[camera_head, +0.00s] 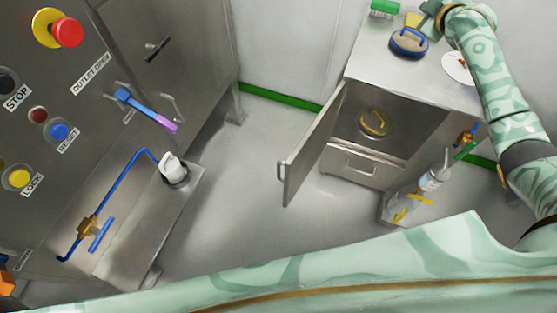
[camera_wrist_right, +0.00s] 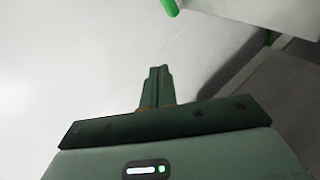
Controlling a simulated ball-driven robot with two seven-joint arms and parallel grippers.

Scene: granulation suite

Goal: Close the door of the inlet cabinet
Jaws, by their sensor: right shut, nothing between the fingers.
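A grey metal cabinet (camera_head: 400,75) stands at the right in the head view; I read no inlet label on it. Its door (camera_head: 313,145) stands wide open, swung out to the left, with a bar handle (camera_head: 282,170) near its free edge. Inside is a round lidded vessel with a yellow handle (camera_head: 375,122). My right gripper (camera_head: 425,20) is above the far part of the cabinet top, away from the door. Its fingers also show together and empty in the right wrist view (camera_wrist_right: 156,85). My left gripper is not in view.
On the cabinet top are a blue-rimmed round item (camera_head: 409,43), a green brush (camera_head: 384,8) and a white plate (camera_head: 458,67). A bottle (camera_head: 432,180) stands right of the drawer (camera_head: 362,165). A control panel (camera_head: 55,130) fills the left. The floor (camera_head: 245,180) before the door is clear.

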